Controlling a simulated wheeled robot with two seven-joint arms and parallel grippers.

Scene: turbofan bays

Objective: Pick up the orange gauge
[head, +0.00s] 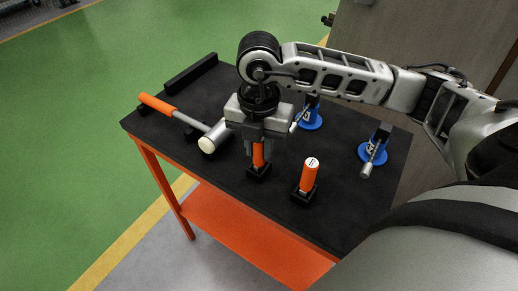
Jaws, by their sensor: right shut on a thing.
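My right gripper (262,138) points down over the black table and is shut on an orange gauge (259,158). The gauge is upright, its top hidden between the fingers. Its lower end is at a small black holder (257,172); I cannot tell whether it is still seated there. A second orange cylinder with a white top (308,175) stands upright in another black holder (303,196), to the right and nearer. My left gripper is not in view.
A mallet with an orange handle (157,104) lies left of the gripper. Two blue-based tools (310,120) (372,152) stand to the right. A black bar (191,72) lies along the far edge. The table's front left corner is clear.

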